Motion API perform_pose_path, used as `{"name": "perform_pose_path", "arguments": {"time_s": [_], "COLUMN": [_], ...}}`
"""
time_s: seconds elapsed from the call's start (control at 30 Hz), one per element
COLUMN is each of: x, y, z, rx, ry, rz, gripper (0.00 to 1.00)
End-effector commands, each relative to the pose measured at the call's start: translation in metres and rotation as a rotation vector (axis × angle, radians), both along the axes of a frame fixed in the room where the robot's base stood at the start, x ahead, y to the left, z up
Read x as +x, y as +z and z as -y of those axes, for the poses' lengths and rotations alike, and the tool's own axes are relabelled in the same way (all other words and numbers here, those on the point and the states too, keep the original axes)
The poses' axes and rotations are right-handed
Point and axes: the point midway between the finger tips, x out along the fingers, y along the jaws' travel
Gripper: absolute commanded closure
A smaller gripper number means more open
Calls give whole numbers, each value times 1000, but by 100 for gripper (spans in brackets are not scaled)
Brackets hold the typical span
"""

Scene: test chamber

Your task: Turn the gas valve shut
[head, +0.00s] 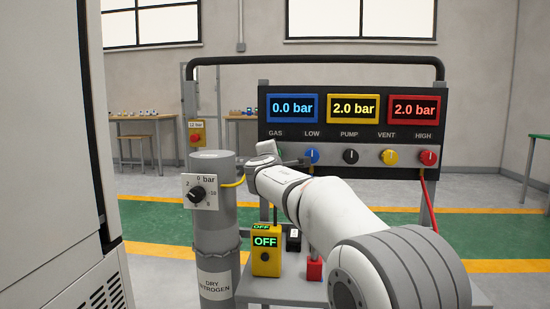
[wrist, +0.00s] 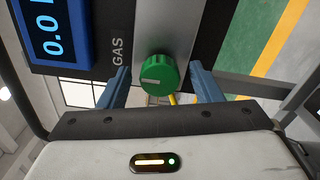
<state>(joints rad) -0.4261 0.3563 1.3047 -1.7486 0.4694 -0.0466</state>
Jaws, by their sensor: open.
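The gas valve is a green round knob (wrist: 158,75) on the panel beside the GAS label, near the middle of the wrist view. Its white mark lies roughly level in that picture, on the side toward the label. My gripper (wrist: 159,68) is open, with one blue-grey finger on each side of the knob and a visible gap to each. In the head view my gripper (head: 272,157) is at the panel's left end and hides the green knob. The blue gas display (head: 292,108) above reads 0.0 bar.
The yellow display (head: 353,108) and the red display (head: 414,108) both read 2.0 bar. Blue (head: 312,155), black (head: 350,156), yellow and red knobs stand to the right. A grey nitrogen cylinder (head: 215,240) and a yellow box reading OFF (head: 266,256) are near my arm.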

Motion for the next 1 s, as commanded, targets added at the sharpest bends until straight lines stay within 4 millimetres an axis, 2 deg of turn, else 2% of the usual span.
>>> {"name": "perform_pose_path", "arguments": {"time_s": [0.17,0.27,0.5,0.7,1.0], "x": [-2,-10,-49,-73,-78], "y": [1,2,1,1,0], "z": [0,-1,-2,-3,-3], "rx": [-1,-1,-1,0,0], "ry": [0,0,1,1,0], "rz": [1,1,1,0,0], "gripper": [41,41,41,41,41]}}
